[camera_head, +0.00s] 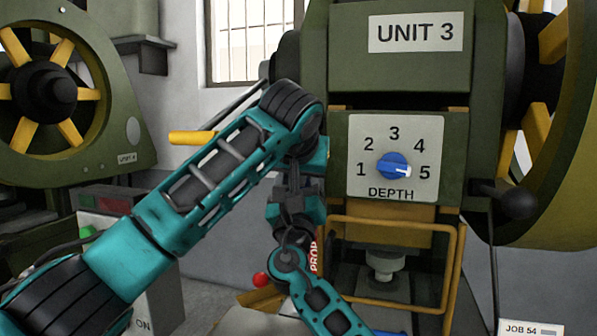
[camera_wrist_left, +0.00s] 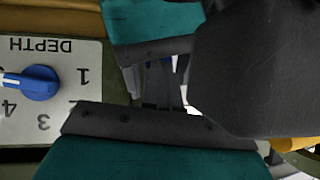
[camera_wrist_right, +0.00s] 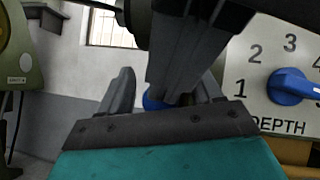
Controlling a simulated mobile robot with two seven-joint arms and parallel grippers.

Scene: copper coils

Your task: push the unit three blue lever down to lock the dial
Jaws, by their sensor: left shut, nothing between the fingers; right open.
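The unit three dial (camera_head: 394,166) is a blue knob on a white DEPTH plate, its white pointer toward 5. It also shows in both the left wrist view (camera_wrist_left: 33,83) and the right wrist view (camera_wrist_right: 290,87). A small blue part (camera_wrist_right: 153,103), which may be the lever, shows left of the plate in the right wrist view. It is mostly hidden by dark gripper parts, so its angle and any contact cannot be told. My left gripper (camera_head: 294,180) is shut and empty, left of the plate. My right gripper (camera_wrist_right: 165,95) is open close by, its fingers either side of the blue part in view.
The UNIT 3 press (camera_head: 400,68) fills the right side. A black ball-ended handle (camera_head: 517,200) sticks out right of the plate. A yellow guard frame (camera_head: 455,265) is below it. A red ball (camera_head: 261,280) shows low down. Another green machine (camera_head: 80,130) stands left.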

